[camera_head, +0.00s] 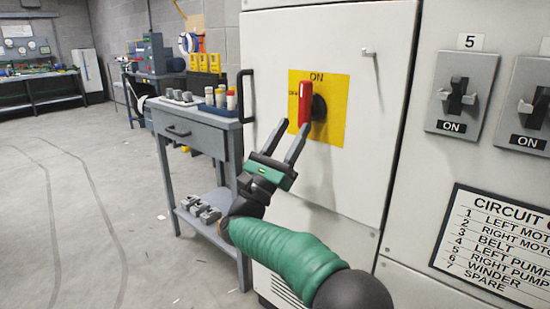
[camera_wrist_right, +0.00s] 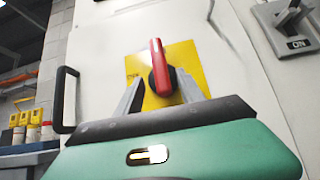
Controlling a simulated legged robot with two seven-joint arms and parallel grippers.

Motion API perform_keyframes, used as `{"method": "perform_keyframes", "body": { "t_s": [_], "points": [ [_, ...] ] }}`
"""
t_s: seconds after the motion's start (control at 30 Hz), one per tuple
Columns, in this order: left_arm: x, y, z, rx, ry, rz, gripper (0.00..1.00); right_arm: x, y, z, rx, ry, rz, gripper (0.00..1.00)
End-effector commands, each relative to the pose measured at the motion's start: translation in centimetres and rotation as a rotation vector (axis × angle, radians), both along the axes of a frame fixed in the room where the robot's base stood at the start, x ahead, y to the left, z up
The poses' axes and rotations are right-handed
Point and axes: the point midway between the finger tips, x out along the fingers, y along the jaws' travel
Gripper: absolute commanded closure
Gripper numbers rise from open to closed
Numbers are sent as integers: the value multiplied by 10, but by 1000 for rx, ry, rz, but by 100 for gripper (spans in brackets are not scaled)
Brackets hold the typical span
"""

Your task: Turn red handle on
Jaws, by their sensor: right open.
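The red handle (camera_head: 304,103) is a rotary switch on a yellow plate (camera_head: 335,105) on the cabinet door. The plate reads ON at its top, with a small label at its left. The handle stands roughly upright, with a dark hub beside it. My right gripper (camera_head: 295,126) is open, just below and in front of the handle. In the right wrist view, the red handle (camera_wrist_right: 158,66) stands between the two spread fingers, tilted slightly left. I cannot tell whether a finger touches it. My left gripper is out of view.
A black door handle (camera_head: 246,95) is left of the switch. A grey table (camera_head: 193,130) with bottles stands beside the cabinet. Breaker switches (camera_head: 460,95) and a circuit sign (camera_head: 495,240) are on the right panel. The floor at left is clear.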

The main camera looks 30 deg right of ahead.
Motion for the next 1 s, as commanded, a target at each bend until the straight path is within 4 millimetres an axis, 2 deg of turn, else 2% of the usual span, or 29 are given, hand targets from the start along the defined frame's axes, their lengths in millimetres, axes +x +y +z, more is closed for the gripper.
{"method": "perform_keyframes", "body": {
  "t_s": [0.03, 0.2, 0.4, 0.6, 0.93, 1.0],
  "points": [
    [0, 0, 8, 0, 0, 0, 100, -2, 10, -7, 1, 6, 1, 55],
    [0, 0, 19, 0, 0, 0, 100, -15, 42, -43, 2, 6, 2, 55],
    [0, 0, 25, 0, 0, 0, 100, -25, 65, -70, 2, 3, 1, 55],
    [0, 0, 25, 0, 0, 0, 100, -27, 69, -76, 2, 1, 0, 55],
    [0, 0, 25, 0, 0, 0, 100, -27, 69, -75, 1, 3, 0, 55],
    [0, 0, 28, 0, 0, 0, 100, -21, 71, -72, -14, 48, 6, 55]
  ]
}}
